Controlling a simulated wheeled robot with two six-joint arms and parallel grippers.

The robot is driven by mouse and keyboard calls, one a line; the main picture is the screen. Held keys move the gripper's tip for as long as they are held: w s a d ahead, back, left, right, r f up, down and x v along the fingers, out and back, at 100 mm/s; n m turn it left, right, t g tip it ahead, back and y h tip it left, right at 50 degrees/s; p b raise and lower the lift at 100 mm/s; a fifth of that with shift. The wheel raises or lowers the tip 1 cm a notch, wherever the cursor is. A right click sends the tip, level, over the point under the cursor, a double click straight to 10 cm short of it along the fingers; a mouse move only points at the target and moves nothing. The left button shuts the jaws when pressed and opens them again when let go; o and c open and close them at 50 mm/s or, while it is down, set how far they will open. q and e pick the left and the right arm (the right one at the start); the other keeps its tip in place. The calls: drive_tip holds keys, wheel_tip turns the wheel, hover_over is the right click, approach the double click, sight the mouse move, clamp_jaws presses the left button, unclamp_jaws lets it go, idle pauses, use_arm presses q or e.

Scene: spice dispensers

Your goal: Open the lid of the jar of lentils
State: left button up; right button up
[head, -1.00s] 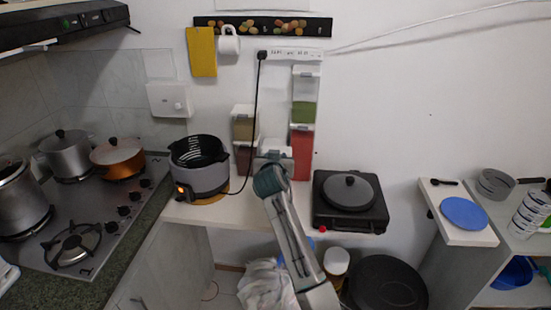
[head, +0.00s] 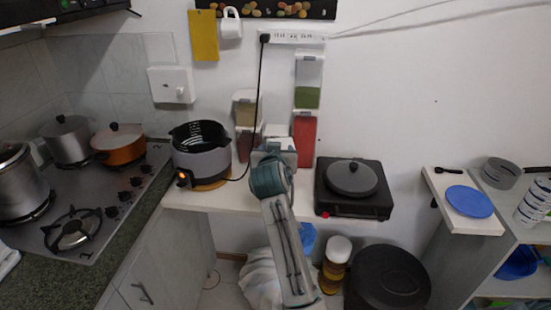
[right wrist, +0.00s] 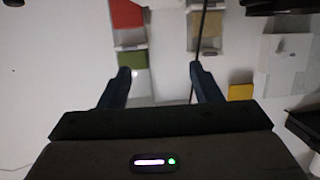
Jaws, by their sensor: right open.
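Two stacks of clear dispensers with white lids stand against the wall. The right stack has a green-filled dispenser (head: 308,95) above a red-filled one (head: 305,140). The left stack has a tan-filled dispenser (head: 245,113) above a dark reddish one (head: 243,146), partly hidden. I cannot tell by label which holds lentils. My right gripper (head: 276,150) is in front of the stacks, near their lower parts. In the upside-down right wrist view its fingers (right wrist: 160,76) are apart and empty, with the red (right wrist: 127,14), green (right wrist: 132,59) and tan (right wrist: 207,25) contents beyond. My left gripper is out of view.
A grey fryer (head: 201,158) stands left of the stacks and a black hotplate with a lidded pan (head: 351,178) stands right. A black cable hangs between the stacks. The narrow white counter (head: 225,200) has little free room.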

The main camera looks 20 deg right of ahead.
drive_tip(key=v, duration=0.2)
drive_tip(key=shift+s+a+r, duration=0.1)
drive_tip(key=shift+s, duration=0.15)
